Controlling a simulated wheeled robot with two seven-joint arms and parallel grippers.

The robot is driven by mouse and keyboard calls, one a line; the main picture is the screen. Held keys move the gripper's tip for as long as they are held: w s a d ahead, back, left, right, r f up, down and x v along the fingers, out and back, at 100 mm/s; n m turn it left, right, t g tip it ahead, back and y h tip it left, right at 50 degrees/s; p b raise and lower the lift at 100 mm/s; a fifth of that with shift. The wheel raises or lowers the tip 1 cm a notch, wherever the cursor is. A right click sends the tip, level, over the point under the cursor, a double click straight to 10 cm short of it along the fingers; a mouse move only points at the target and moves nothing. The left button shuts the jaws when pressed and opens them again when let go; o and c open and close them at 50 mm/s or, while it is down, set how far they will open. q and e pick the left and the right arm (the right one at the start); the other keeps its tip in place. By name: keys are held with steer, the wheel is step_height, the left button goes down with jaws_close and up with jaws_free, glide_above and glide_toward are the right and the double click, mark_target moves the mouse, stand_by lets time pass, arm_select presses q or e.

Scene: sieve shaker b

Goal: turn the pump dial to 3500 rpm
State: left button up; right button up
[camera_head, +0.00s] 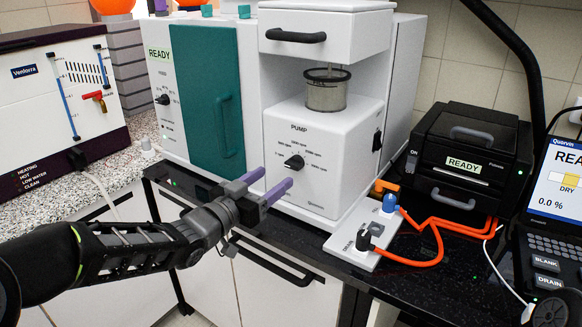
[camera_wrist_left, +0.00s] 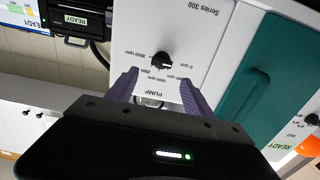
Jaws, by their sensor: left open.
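The pump (camera_head: 330,135) is a white unit with a black dial (camera_head: 295,162) ringed by rpm labels on its front. The dial's pointer seems to face left, toward the low-rpm side; its exact mark is too small to read. My left gripper (camera_head: 277,183) is open, with its two purple fingers in front of and just below the dial in the head view. In the left wrist view, which is upside down, the dial (camera_wrist_left: 162,61) shows beyond the gap between the fingertips (camera_wrist_left: 158,78), apart from them. The fingers hold nothing. My right gripper is not in view.
A teal door (camera_head: 210,100) is left of the pump. A drain valve panel (camera_head: 362,232) with blue and black knobs and orange tubing stands at its right. A black READY unit (camera_head: 465,150) and a display (camera_head: 558,190) are farther right. A water bath (camera_head: 65,105) stands at left.

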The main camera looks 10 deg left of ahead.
mark_target(291, 165)
arm_select(q)
steer(key=x, duration=0.7)
steer(key=shift+w+f+p, duration=0.1)
steer(key=shift+w+p, duration=0.25)
steer(key=shift+w, duration=0.05)
steer(key=shift+c, duration=0.4)
jaws_close()
